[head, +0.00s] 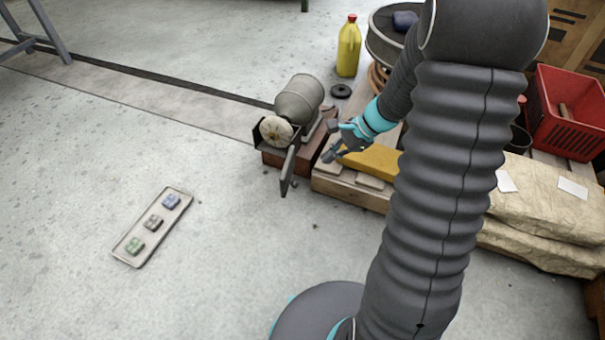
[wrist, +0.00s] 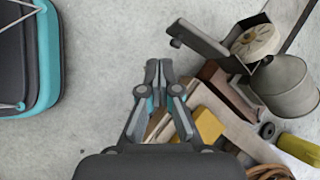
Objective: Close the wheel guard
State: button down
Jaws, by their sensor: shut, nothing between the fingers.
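A bench grinder (head: 298,100) with a pale round wheel (head: 276,130) sits on a reddish-brown block. The wheel's face is uncovered. The wheel guard (head: 288,172), a dark flat plate, stands swung out from the housing, toward the front. In the wrist view the guard (wrist: 203,42) extends left from beside the wheel (wrist: 255,41), with a small dark knob at its outer end. My gripper (head: 330,148) is to the right of the guard, apart from it. In the wrist view my gripper (wrist: 160,74) is shut and empty, its tips below and left of the guard.
A wooden pallet (head: 345,190) carries a yellow block (head: 370,160), paper sacks (head: 545,205) and a red crate (head: 570,115). A yellow jug (head: 348,48) stands behind. A tray with small blocks (head: 128,258) lies on the floor at left.

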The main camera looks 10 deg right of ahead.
jog(key=w+d+f+m+t+y, duration=0.1)
jog(key=w+d+f+m, duration=0.15)
jog(key=f, duration=0.45)
jog(key=w+d+f+m, duration=0.1)
jog(key=d+f+m, duration=0.25)
jog(key=f, duration=0.25)
jog(key=w+a+r+b+x, duration=0.1)
jog(key=a+r+x, duration=0.1)
jog(key=x, duration=1.1)
jog(key=shift+w+a+m+b, duration=0.2)
jog(key=shift+m+b, duration=0.1)
jog(key=shift+m, duration=0.1)
jog(key=shift+a+f, duration=0.1)
